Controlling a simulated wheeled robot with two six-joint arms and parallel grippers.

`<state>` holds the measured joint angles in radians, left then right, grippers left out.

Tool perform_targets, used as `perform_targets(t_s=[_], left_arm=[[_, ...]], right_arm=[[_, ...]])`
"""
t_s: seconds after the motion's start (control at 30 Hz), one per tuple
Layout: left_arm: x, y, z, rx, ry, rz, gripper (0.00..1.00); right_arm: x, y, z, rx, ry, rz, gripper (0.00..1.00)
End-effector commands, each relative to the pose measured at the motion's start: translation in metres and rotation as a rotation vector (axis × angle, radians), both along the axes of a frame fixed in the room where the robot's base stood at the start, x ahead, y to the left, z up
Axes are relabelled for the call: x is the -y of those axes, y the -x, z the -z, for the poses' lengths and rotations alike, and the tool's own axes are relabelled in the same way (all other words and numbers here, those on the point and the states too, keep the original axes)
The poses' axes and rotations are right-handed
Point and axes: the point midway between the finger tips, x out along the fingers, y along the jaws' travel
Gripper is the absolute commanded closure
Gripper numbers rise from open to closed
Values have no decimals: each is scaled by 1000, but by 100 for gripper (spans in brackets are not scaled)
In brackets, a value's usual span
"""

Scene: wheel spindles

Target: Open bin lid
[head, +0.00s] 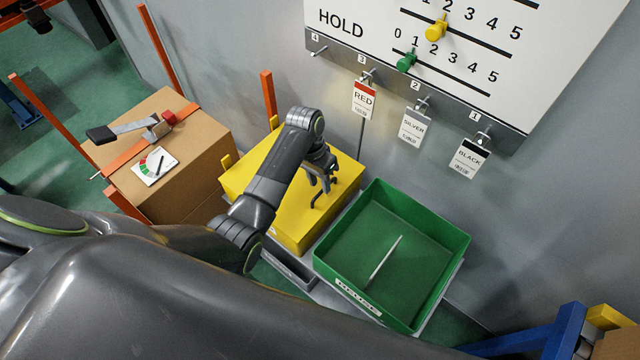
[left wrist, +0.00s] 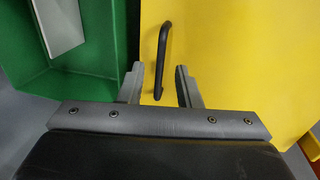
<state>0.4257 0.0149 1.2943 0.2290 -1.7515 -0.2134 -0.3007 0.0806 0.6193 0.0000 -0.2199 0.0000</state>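The yellow bin lid (head: 290,215) lies shut on its bin beside the wall in the head view. It fills the right of the left wrist view (left wrist: 240,60). A dark bar handle (head: 314,199) stands on the lid; in the left wrist view the handle (left wrist: 161,58) reaches between the fingertips. My left gripper (head: 318,183) is above the lid at the handle. In the left wrist view the left gripper (left wrist: 158,84) is open, with a finger on each side of the handle and gaps visible. My right gripper is not in view.
A green bin (head: 345,270) with a pale flat strip (head: 385,258) inside stands right of the yellow bin. A cardboard box (head: 190,165) is at the left. Tags hang on the wall rail above, including a red one (head: 364,99). An orange post (head: 269,95) stands behind.

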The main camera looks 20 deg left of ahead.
Motion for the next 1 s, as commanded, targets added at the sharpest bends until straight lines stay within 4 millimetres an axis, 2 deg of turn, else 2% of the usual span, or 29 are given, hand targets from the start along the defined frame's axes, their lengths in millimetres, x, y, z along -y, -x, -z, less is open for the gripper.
perform_targets(t_s=[0.2, 0.47, 0.73, 1.0], left_arm=[[3, 1, 16, 1, -1, 1, 69], [3, 1, 17, 1, -1, 1, 69], [3, 1, 17, 1, -1, 1, 100], [3, 1, 17, 1, -1, 1, 100]], right_arm=[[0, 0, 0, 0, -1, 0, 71], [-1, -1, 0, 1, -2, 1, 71], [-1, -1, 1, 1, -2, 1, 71], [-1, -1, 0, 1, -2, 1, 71]])
